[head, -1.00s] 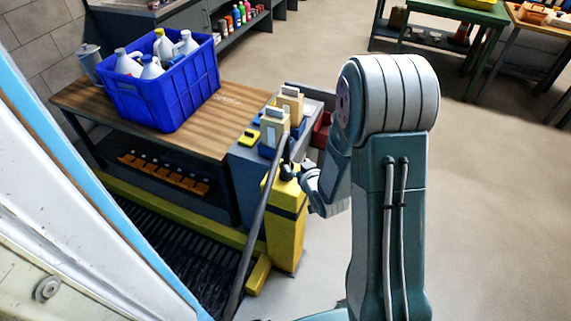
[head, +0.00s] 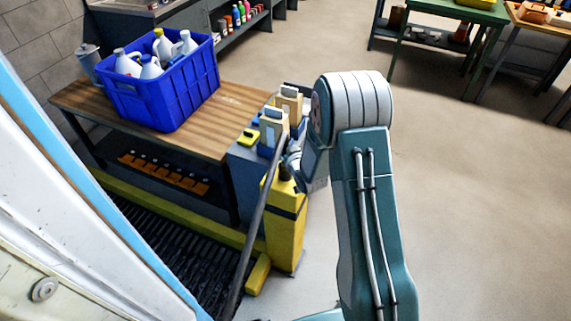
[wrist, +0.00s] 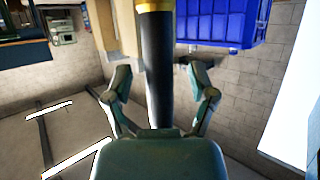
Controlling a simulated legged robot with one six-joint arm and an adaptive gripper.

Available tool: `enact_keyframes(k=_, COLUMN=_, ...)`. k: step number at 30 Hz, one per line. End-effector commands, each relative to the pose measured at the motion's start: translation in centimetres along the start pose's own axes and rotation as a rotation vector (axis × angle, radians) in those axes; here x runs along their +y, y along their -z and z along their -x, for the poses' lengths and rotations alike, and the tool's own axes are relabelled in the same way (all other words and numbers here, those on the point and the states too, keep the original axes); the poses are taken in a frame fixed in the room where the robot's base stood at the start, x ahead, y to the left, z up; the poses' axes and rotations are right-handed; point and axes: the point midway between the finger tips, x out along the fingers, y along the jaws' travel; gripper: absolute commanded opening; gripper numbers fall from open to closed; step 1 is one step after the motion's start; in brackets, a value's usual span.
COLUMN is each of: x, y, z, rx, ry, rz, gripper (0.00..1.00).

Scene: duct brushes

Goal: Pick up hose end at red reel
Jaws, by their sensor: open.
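A dark tube (wrist: 158,70) with a yellow band at its top stands between the two fingers of my gripper (wrist: 158,72) in the wrist view. The fingers are apart, with a gap on each side of the tube. In the head view a long dark hose or pole (head: 254,227) leans from the floor up to the yellow post (head: 287,227). My gripper is mostly hidden behind my arm there, close to the upper end of the hose. I cannot tell whether the tube in the wrist view is that hose. No red reel can be made out now.
A blue crate (head: 165,100) of bottles stands on a wooden table (head: 75,97) at left. A white panel (head: 50,215) fills the lower left.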

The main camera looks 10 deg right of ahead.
Motion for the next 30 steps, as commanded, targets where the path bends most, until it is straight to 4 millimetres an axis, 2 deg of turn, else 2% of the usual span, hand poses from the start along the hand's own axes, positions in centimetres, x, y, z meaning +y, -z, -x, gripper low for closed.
enact_keyframes(k=1, x=0.0, y=0.0, z=0.0, rx=0.000, ry=0.000, rz=0.000, gripper=0.73)
enact_keyframes(k=2, x=0.0, y=0.0, z=0.0, rx=0.000, ry=0.000, rz=0.000, gripper=0.64)
enact_keyframes(k=3, x=0.0, y=0.0, z=0.0, rx=0.000, ry=0.000, rz=0.000, gripper=0.46)
enact_keyframes(k=5, x=0.0, y=0.0, z=0.0, rx=0.000, ry=0.000, rz=0.000, gripper=0.19)
enact_keyframes(k=6, x=0.0, y=0.0, z=0.0, rx=0.000, ry=0.000, rz=0.000, gripper=0.01)
enact_keyframes(k=17, x=0.0, y=0.1, z=0.0, rx=0.001, ry=0.000, rz=0.000, gripper=0.00)
enact_keyframes(k=20, x=0.0, y=0.7, z=0.2, rx=0.002, ry=0.000, rz=0.001, gripper=0.00)
enact_keyframes(k=30, x=0.0, y=6.4, z=2.6, rx=0.007, ry=0.000, rz=0.001, gripper=0.00)
